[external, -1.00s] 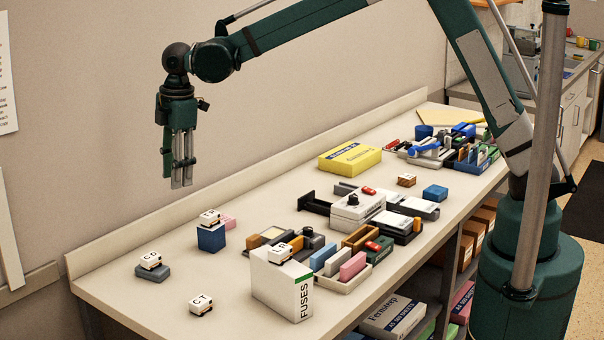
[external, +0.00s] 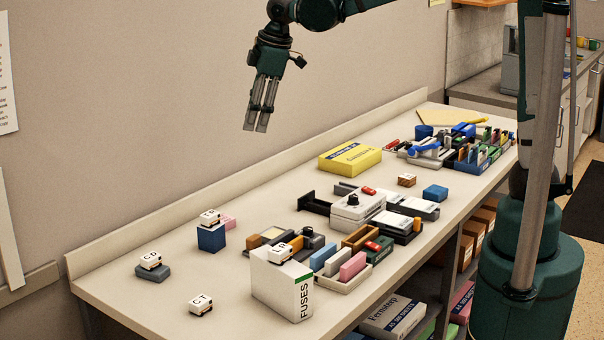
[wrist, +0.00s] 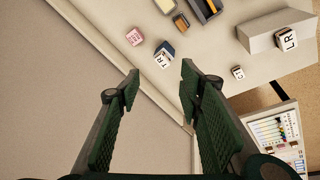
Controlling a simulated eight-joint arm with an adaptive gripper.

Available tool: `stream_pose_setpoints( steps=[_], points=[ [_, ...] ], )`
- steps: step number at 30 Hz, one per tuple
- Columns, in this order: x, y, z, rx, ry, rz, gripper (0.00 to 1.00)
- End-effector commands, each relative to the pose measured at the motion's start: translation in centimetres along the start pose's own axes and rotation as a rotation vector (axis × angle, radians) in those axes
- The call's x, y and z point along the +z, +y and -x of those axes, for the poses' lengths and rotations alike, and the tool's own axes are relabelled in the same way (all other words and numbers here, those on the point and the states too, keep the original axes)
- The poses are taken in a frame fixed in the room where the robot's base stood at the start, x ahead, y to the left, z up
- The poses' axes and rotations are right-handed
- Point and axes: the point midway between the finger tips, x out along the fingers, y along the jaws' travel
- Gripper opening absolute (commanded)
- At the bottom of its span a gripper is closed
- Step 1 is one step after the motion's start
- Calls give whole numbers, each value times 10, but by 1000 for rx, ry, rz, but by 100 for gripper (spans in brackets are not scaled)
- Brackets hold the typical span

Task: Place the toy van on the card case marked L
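My gripper (external: 262,128) hangs empty in the air above the back of the bench, fingers pointing down. In the wrist view its two fingers (wrist: 160,88) stand apart with nothing between them. I cannot make out for sure which piece is the toy van or which is the card case marked L. Small white lettered pieces stand on a grey block (external: 152,274), on a blue block (external: 211,239), on the white FUSES box (external: 270,285) and directly on the bench: the last reads CT (external: 201,304). A brown piece with a white top (external: 406,181) lies farther back, its mark unreadable.
A pink block (external: 229,222) is behind the blue one. Trays of coloured blocks, a grey-white device (external: 352,212) and a yellow box (external: 350,158) crowd the middle and back. The front left bench top (external: 150,310) is mostly clear. The wall runs along the back edge.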

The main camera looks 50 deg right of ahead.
Motion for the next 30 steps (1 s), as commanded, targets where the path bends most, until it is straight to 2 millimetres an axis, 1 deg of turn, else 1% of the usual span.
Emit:
stream_pose_setpoints(
  steps=[1,6,15,21,30],
  points=[
    [12,0,7,7,7,-22,37],
    [47,2,25,30,30,-102,37],
    [110,-3,50,70,72,-240,37],
    [151,-9,62,96,103,-332,37],
    [212,-24,72,133,150,-468,37]
  ],
)
